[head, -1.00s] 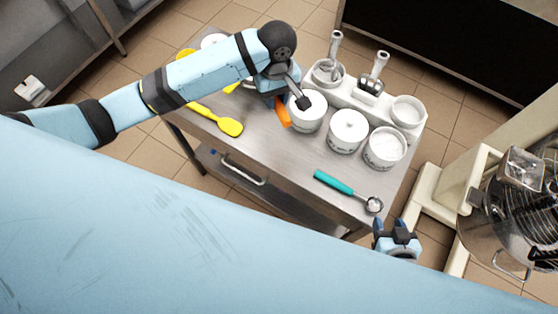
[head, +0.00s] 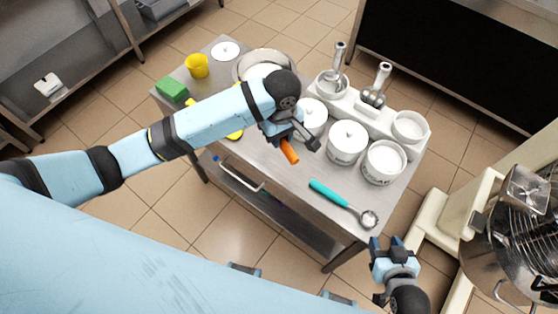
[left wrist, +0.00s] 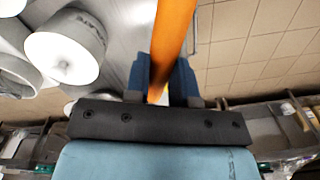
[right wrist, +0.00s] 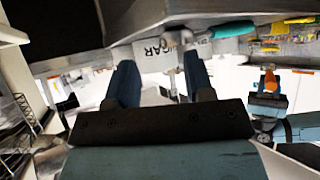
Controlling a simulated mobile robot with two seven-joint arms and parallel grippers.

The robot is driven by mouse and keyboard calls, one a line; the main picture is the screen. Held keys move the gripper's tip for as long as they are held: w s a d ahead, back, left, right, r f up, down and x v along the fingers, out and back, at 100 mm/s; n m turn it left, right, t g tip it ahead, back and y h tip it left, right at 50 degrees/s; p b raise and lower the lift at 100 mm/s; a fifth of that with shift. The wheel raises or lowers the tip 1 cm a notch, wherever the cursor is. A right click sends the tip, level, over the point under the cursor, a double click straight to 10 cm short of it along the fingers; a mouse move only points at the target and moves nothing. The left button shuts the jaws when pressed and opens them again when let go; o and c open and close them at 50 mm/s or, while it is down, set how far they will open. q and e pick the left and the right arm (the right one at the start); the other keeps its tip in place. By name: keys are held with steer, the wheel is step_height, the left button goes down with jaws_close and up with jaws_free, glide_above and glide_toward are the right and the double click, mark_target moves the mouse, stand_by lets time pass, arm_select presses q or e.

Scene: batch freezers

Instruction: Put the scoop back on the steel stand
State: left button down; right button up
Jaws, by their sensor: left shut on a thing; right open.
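A scoop with a teal handle (head: 328,192) and a metal bowl end (head: 369,219) lies on the steel table (head: 270,190) near its right front corner. My left gripper (head: 291,138) is shut on an orange handle (head: 289,151), which also shows between the fingers in the left wrist view (left wrist: 173,35). What is at the far end of this handle is hidden. My right gripper (head: 386,245) is open and empty, just off the table's front right corner near the teal scoop. I cannot pick out a steel stand for sure.
White tubs (head: 347,142) stand in a row right of the left gripper. Behind them a white holder (head: 385,118) carries metal utensils (head: 375,90). A green sponge (head: 171,89) and yellow cup (head: 197,66) are at left. A large mixer (head: 500,235) stands at right.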

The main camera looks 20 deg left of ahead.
arm_select(q)
glide_above(280, 167)
step_height(280, 167, down, 8)
steer(key=shift+f, duration=0.25)
step_height(280, 167, down, 4)
steer(key=shift+f, duration=0.25)
steer(key=shift+f, duration=0.1)
steer(key=c, duration=1)
jaws_free()
steer(key=shift+o, duration=0.2)
